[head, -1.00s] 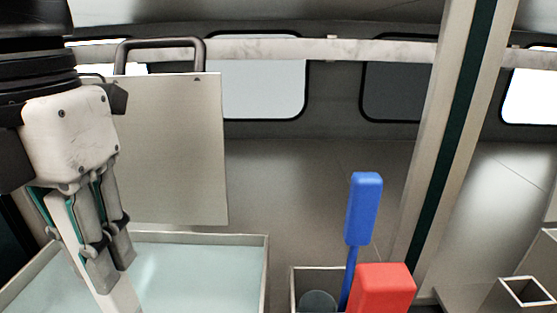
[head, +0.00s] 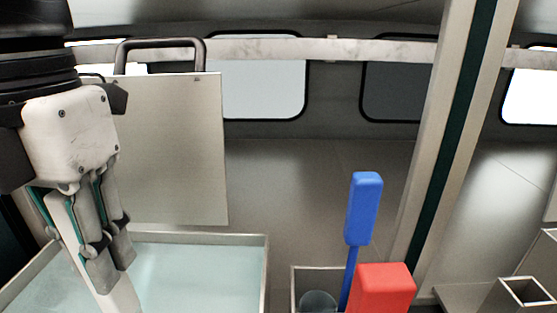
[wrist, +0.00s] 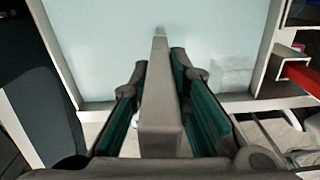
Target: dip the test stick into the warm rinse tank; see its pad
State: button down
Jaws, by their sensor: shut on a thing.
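My gripper (head: 108,268), at the left of the head view, points down and is shut on a pale grey stick, which I take to be the test stick (head: 122,298). In the wrist view the stick (wrist: 159,110) runs between the fingers (wrist: 160,85) and out over pale blue liquid. The tank (head: 265,275) of pale liquid, which I take to be the warm rinse tank, is below and around the gripper. The stick's lower end is cut off in the head view. A small paler patch shows at its far end in the wrist view; I cannot tell whether this is the pad or whether it is wet.
A flat panel (head: 170,160) with a dark handle stands upright behind the tank. To its right, a box (head: 300,285) holds a blue-handled tool (head: 363,205); a red block-like handle (head: 385,288) is beside it. A slanted post (head: 450,140) rises at the right.

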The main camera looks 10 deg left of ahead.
jog(key=shift+r+p, duration=5.4)
jog(key=shift+r, duration=2)
